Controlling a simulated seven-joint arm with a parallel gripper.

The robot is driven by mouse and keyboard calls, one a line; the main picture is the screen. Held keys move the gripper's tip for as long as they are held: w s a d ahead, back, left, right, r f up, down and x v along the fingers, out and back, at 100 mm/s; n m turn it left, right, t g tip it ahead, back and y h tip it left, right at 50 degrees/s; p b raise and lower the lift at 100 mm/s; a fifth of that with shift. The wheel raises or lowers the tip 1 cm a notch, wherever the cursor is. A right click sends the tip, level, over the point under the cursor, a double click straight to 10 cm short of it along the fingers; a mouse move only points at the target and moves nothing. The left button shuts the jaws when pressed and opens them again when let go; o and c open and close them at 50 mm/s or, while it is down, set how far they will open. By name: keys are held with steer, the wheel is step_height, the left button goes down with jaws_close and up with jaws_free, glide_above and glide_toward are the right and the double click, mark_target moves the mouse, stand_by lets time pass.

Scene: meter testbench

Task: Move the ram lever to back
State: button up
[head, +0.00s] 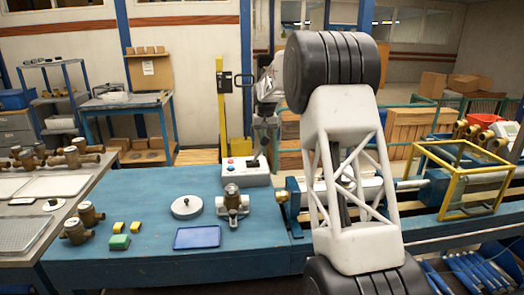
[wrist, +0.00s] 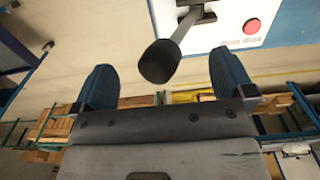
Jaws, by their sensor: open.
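In the head view the lever (head: 263,147) stands on the control box (head: 246,179), leaning to the right. My gripper (wrist: 163,64) is open, with one dark blue finger on each side of the knob in the wrist picture. The knob appears between the fingertips, with gaps on both sides and no visible contact. In the head view my gripper (head: 265,122) is just above the lever, partly hard to make out.
A red button (wrist: 252,27) sits beside the lever on the box. A brass-and-grey meter fixture (head: 232,203) stands in front of the box on the blue bench (head: 150,195). A blue tray (head: 197,237) and a round white lid (head: 186,207) lie to the left.

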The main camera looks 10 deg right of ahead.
steer(key=shift+f, duration=0.5)
stand_by(0.5)
steer(key=shift+c, duration=0.5)
steer(key=c, duration=1.3)
